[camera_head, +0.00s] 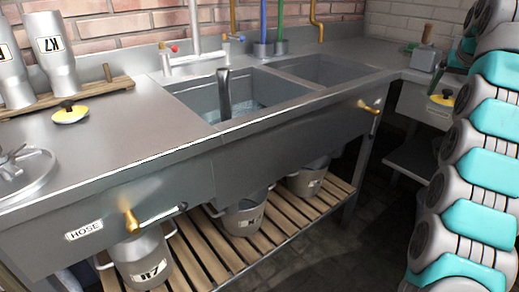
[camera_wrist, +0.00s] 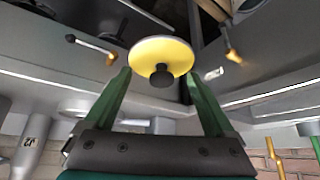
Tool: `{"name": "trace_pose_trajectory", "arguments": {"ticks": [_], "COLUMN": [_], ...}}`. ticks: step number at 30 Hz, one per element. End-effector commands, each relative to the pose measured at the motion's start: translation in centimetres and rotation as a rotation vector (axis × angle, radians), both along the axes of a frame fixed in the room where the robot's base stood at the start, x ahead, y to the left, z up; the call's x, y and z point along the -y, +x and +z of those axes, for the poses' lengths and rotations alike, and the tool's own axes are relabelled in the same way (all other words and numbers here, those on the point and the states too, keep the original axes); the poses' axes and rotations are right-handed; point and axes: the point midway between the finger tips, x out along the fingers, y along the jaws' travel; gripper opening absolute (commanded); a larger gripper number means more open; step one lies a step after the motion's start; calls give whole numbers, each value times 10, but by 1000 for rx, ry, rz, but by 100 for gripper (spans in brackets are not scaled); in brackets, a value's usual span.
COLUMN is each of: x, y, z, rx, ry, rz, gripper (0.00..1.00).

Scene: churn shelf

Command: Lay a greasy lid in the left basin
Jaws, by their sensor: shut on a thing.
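My gripper (camera_wrist: 157,76) is shut on a yellow lid (camera_wrist: 160,52) with a pale rim and a black knob. The lid sits between the tips of the two green fingers, knob towards the wrist camera. In the head view the held lid (camera_head: 441,99) shows at the right, partly hidden by my arm, well right of the basins. The left basin (camera_head: 190,96) is set in the steel counter and has water in it. A second yellow lid (camera_head: 70,114) with a black knob lies on the counter at the left. I cannot make out grease on either lid.
A dark upright post (camera_head: 224,93) stands at the left basin's front. The right basin (camera_head: 327,67) adjoins it. Taps and coloured pipes rise behind. Metal canisters (camera_head: 54,55) stand on a wooden board at the left. A brass-handled valve (camera_head: 370,107) juts from the counter front. Buckets stand below.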

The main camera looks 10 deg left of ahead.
Motion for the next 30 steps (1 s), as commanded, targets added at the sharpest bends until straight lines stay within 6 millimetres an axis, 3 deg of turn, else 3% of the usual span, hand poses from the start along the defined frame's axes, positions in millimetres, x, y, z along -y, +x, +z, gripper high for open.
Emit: {"name": "trace_pose_trajectory", "arguments": {"ticks": [25, 30], "x": [-17, -46], "y": [-1, 1], "z": [5, 9], "rx": [-4, -5], "ry": [-2, 0], "rz": [23, 42], "gripper": [14, 14]}}
